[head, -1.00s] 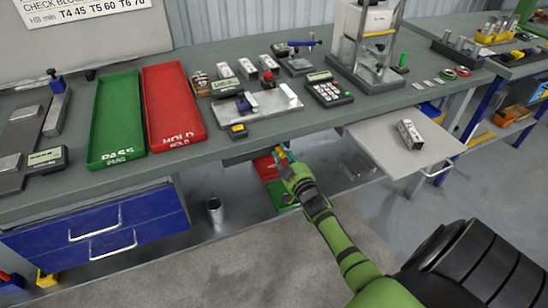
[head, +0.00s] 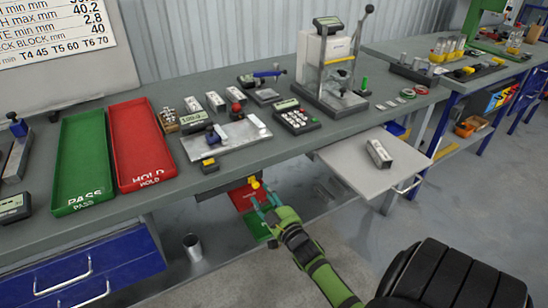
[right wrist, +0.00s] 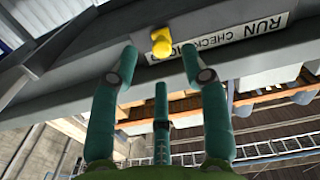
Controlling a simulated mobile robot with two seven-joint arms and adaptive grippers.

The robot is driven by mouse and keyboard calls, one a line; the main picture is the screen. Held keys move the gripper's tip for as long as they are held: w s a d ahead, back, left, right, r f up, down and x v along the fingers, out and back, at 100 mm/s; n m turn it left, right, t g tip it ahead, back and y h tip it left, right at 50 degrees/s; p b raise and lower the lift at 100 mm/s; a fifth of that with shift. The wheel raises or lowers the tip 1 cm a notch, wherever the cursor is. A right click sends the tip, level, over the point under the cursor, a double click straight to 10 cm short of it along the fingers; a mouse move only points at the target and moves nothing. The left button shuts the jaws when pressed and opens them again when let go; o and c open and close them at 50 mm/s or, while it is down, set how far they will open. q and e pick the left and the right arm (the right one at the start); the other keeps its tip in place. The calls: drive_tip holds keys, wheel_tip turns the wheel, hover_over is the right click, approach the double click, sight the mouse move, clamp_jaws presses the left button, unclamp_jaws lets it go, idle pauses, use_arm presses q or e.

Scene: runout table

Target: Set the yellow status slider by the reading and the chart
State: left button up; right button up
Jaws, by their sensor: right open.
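The yellow slider knob (head: 255,183) sits under the front edge of the bench in the head view. In the right wrist view the knob (right wrist: 161,42) is on a grey rail, at the left end of a white label (right wrist: 225,40) reading "RUN" and "CHECKING"; the rest of the label is hidden. My right gripper (right wrist: 160,62) is open, its green fingers either side of the knob and seemingly apart from it. It also shows in the head view (head: 264,203). The chart (head: 55,35) hangs at the upper left, partly cut off. My left gripper is out of view.
A green PASS tray (head: 83,165) and red HOLD tray (head: 142,145) lie on the bench (head: 235,165). A pulled-out grey shelf (head: 350,165) with a metal block (head: 379,153) juts out right of my gripper. Blue drawers (head: 95,270) stand at left.

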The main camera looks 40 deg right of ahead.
drive_tip(key=v, duration=0.6)
idle(0.4)
drive_tip(key=s+a+f+g+y, duration=0.1)
drive_tip(key=s+a+f+g, duration=0.25)
drive_tip(key=f, duration=0.65)
drive_tip(key=s+a+f+g+y, duration=0.1)
drive_tip(key=s+a+f+g, duration=0.2)
drive_tip(key=f, duration=0.6)
drive_tip(key=s+a+f+g+y, duration=0.15)
drive_tip(key=s+a+f, duration=0.3)
drive_tip(key=f, duration=0.55)
drive_tip(key=s+a+f+n+g, duration=0.1)
drive_tip(key=s+f, duration=0.3)
drive_tip(key=s, duration=0.4)
drive_tip(key=s+a+f+g, duration=0.3)
drive_tip(key=s+f+g, duration=0.1)
drive_tip(key=s, duration=0.5)
drive_tip(key=s+a+f+n+g, duration=0.1)
drive_tip(key=s+a+f+g, duration=0.1)
drive_tip(key=s+f, duration=0.3)
drive_tip(key=s+g+y, duration=0.1)
drive_tip(key=s, duration=0.3)
drive_tip(key=shift+n, duration=0.3)
